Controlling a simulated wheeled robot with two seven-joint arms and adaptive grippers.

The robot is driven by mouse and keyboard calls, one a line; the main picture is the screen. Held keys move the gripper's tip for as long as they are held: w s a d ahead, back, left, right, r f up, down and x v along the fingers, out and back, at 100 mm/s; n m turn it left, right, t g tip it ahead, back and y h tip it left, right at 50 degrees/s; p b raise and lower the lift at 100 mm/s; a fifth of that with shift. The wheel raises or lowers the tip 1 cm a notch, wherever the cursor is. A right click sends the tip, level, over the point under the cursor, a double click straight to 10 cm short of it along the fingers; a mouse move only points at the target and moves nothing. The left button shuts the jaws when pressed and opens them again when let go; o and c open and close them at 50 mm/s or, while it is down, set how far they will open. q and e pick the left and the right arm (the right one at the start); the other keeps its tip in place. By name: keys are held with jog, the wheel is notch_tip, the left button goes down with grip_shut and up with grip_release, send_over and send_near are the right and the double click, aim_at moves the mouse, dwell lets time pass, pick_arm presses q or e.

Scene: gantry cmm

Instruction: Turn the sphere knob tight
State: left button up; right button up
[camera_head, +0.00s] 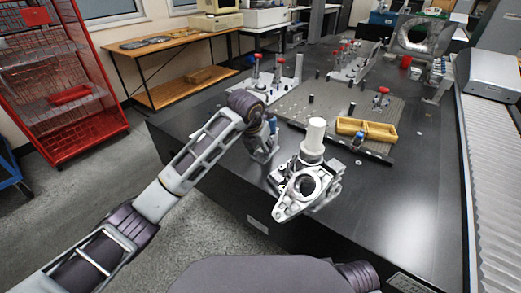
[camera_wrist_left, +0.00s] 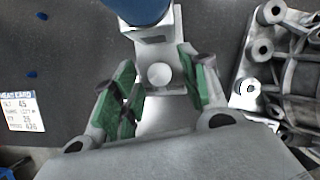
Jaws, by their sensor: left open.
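A small pale round knob (camera_wrist_left: 158,74), which I take to be the sphere knob, sits on a grey metal block in the left wrist view. My left gripper (camera_wrist_left: 156,66) is open, its green-padded fingers on either side of the knob. I see a gap at both sides; whether the knob is at fingertip depth is unclear. In the head view my left gripper (camera_head: 264,149) points down at the dark table, and hides the knob. A blue cylinder (camera_wrist_left: 140,8) stands just beyond the knob; its blue part (camera_head: 272,124) shows behind the gripper. My right gripper is not in view.
A metal casting (camera_head: 309,186) with a white cylinder (camera_head: 315,135) stands right of the gripper, near the table's front edge. A printed card (camera_wrist_left: 22,112) lies left. The dark table (camera_head: 395,225) is bare at front right.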

pick_arm(q)
grip_shut()
dwell(0.3)
